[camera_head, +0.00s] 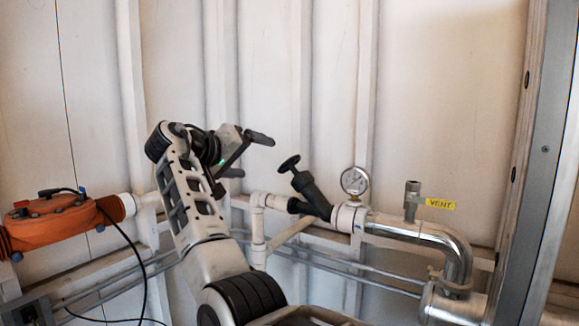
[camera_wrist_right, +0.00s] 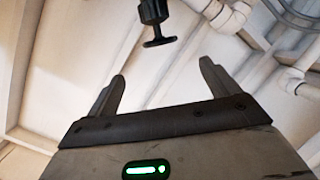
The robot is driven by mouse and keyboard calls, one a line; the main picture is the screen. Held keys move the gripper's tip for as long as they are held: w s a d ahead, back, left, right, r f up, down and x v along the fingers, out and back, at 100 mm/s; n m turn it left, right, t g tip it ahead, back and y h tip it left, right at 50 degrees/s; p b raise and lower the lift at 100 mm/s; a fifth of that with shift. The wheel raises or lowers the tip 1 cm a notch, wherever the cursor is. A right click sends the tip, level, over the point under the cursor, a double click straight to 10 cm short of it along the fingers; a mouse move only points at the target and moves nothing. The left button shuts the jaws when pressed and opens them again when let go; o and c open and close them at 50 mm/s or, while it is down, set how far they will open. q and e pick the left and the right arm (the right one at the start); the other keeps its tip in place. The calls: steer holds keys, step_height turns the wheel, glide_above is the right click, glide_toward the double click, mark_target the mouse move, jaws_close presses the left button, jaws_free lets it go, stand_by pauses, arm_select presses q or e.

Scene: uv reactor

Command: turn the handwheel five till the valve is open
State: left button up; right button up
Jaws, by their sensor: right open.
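A small black handwheel (camera_head: 289,164) sits on the tilted stem of a dark valve (camera_head: 312,194) joined to white pipe. In the right wrist view the handwheel (camera_wrist_right: 160,41) shows near the top, beyond my fingertips and between their lines. My right gripper (camera_head: 267,157) is raised to the left of the handwheel, with a gap between them. Its two fingers are spread and empty in the right wrist view (camera_wrist_right: 162,72). I cannot tell from the head view whether the valve is open. My left gripper is not in view.
A pressure gauge (camera_head: 354,181) stands just right of the valve. A silver pipe (camera_head: 425,232) with a yellow VENT tag (camera_head: 440,204) is farther right. An orange unit (camera_head: 52,222) with a black cable is at the left. A metal post (camera_head: 538,160) stands at the right.

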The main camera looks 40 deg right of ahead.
mark_target(290, 164)
steer(key=p+x, duration=0.2)
steer(key=x, duration=1.2)
steer(key=shift+d+p, duration=0.15)
steer(key=shift+p, duration=0.2)
steer(key=shift+w+d+f, duration=0.15)
steer(key=shift+d+f, duration=0.05)
steer(key=shift+d, duration=0.15)
steer(key=c, duration=0.9)
